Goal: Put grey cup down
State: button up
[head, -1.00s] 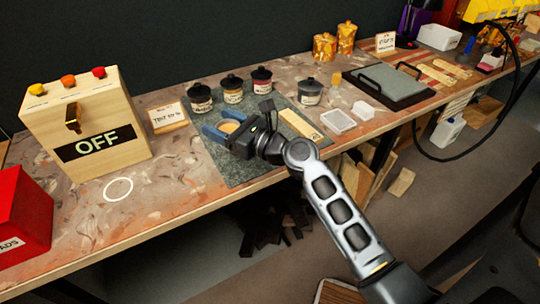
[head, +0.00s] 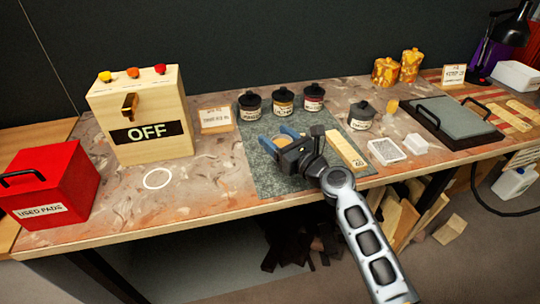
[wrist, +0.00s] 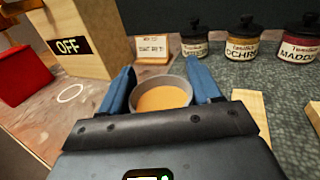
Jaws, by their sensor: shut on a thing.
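The grey cup (wrist: 163,94) shows between the blue fingers of my gripper (wrist: 163,85) in the wrist view. It is upright, with a tan-orange content, and its lower part is hidden by the gripper body. My gripper (head: 288,137) is shut on the cup. In the head view the cup (head: 287,141) shows as a small tan disc with the fingers on either side, over the grey-green mat (head: 265,176). I cannot tell whether its base touches the mat. A white ring (head: 157,178) is marked on the bench to the left of the mat.
Several dark-lidded jars (head: 283,104) stand behind the gripper. A wooden block (head: 346,149) lies to its right. The wooden OFF box (head: 140,115) and red used-pads box (head: 50,188) stand left. The bench (head: 207,181) around the ring is clear.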

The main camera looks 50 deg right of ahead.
jog(key=shift+w+a+f, duration=0.6)
jog(key=shift+w+a, duration=0.05)
jog(key=shift+w, duration=0.1)
jog(key=shift+w+a+f, duration=0.1)
jog(key=shift+f, duration=0.15)
jog(key=shift+f+b, duration=1.35)
jog(key=shift+f, duration=0.4)
jog(key=shift+f, duration=0.1)
jog(key=o, duration=1.3)
jog(key=shift+f, duration=0.1)
jog(key=shift+c, duration=0.2)
